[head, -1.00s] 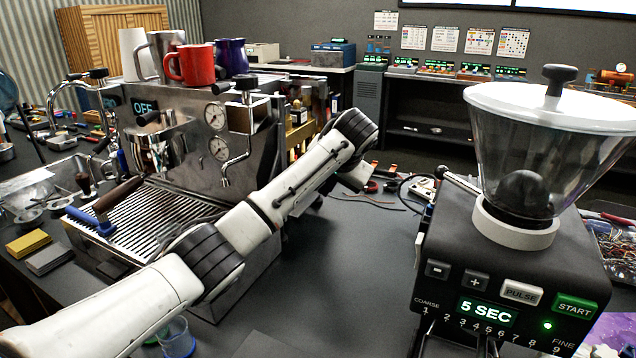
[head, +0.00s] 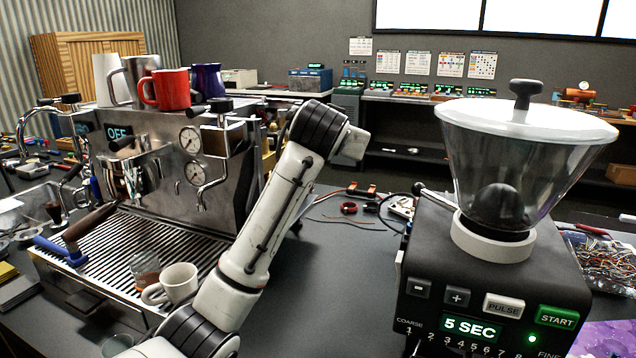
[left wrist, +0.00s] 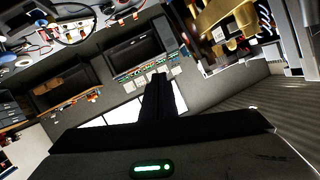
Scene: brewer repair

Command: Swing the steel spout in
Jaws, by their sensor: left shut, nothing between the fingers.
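The brewer (head: 150,160) stands at the left in the head view, with a dark display reading OFF. A thin steel spout (head: 203,187) hangs down at its front right, below two round gauges. Another curved steel pipe (head: 24,125) is at its far left. I cannot tell for sure which of them is the task's spout. My left arm rises past the brewer's right side, apart from the right spout in the picture. My left gripper (left wrist: 158,95) shows dark fingers, shut and empty, in the left wrist view; its fingertips do not show in the head view. My right gripper is not in view.
A white cup (head: 178,282) and a small glass (head: 145,268) stand on the drip grate. A portafilter (head: 90,222) lies at the grate's left. Mugs stand on the brewer's top, including a red mug (head: 170,88). The grinder (head: 490,270) stands at right.

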